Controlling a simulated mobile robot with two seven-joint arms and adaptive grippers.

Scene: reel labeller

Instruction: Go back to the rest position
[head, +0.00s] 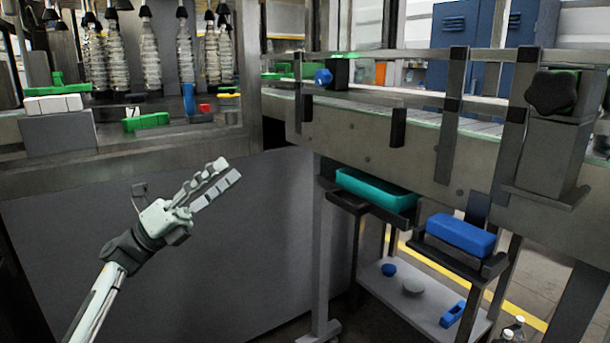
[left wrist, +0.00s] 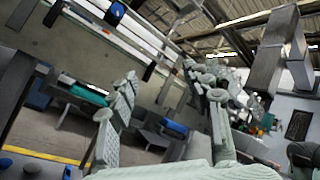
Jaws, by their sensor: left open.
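My left gripper (head: 216,184) is in the left half of the head view, in front of the grey machine panel. Its two fingers are apart with nothing between them. It points up and to the right and touches nothing that I can make out. In the left wrist view its fingers (left wrist: 165,125) stand wide apart, one on each side, and the space between them is empty. My right gripper is not in the head view.
The conveyor (head: 400,135) with its rails runs across the right. Below it are a teal bin (head: 375,190), a blue bin (head: 460,235) and a low shelf (head: 375,280). Green parts (head: 147,121) lie on the machine ledge. Open space surrounds my left gripper.

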